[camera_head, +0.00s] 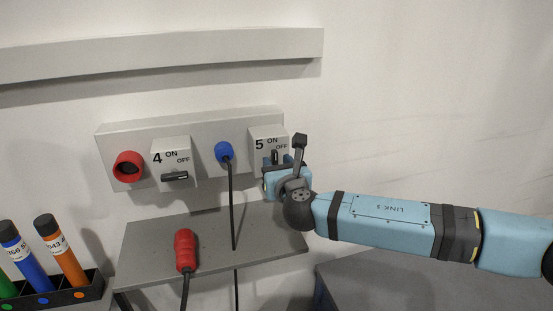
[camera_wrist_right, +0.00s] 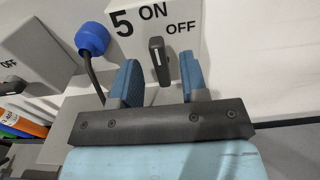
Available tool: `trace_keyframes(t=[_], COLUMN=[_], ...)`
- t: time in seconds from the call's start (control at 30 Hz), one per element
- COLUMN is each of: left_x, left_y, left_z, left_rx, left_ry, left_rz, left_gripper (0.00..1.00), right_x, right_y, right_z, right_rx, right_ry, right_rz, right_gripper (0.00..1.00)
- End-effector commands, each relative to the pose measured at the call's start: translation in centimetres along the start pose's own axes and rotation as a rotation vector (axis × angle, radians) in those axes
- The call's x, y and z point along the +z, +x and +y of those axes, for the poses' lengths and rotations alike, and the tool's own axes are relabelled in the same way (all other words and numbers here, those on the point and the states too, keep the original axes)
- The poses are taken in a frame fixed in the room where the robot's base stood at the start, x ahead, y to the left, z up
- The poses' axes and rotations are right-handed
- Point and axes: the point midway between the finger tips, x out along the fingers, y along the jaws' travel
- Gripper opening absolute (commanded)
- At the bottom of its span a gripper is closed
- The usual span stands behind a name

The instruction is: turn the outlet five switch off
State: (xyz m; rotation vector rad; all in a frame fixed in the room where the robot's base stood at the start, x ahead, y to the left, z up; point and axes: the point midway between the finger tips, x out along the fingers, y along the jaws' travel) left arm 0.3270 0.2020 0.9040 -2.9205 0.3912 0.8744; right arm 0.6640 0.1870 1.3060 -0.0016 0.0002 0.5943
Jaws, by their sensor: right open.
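The outlet five switch is a white box (camera_head: 262,134) marked 5, ON and OFF, at the right end of the wall panel. Its black lever (camera_wrist_right: 160,60) stands roughly upright, under the ON mark in the right wrist view. My right gripper (camera_wrist_right: 160,80) is open, with one blue finger on each side of the lever. In the right wrist view a gap shows between the lever and each finger; contact cannot be told. In the head view the gripper (camera_head: 277,166) is in front of the box and partly hides the lever. My left gripper is not in view.
Left of the box, a blue plug (camera_head: 223,151) with a black cable sits in the panel. The outlet four switch (camera_head: 171,160) has a level lever, beside an empty red socket (camera_head: 127,167). A red connector (camera_head: 185,250) lies on the grey shelf (camera_head: 145,262) below.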

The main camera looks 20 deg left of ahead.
Motion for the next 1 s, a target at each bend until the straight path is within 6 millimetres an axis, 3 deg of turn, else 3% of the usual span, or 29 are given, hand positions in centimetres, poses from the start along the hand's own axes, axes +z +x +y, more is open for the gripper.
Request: trace_keyframes(t=[0.4, 0.6, 1.0], left_x=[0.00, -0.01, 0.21], left_y=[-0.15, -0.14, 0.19], left_z=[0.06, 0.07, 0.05], left_rx=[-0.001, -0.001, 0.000], left_ry=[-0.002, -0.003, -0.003], left_rz=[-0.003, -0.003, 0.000], left_gripper=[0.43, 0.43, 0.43], right_x=[0.00, 0.01, -0.15], right_y=[0.99, 0.97, 0.96], right_z=[-0.03, -0.04, -0.09], right_rx=[0.000, -0.001, -0.001], right_ry=[0.001, 0.001, 0.053], right_rz=[0.000, 0.000, 0.000], right_gripper=[0.40, 0.00, 0.00])
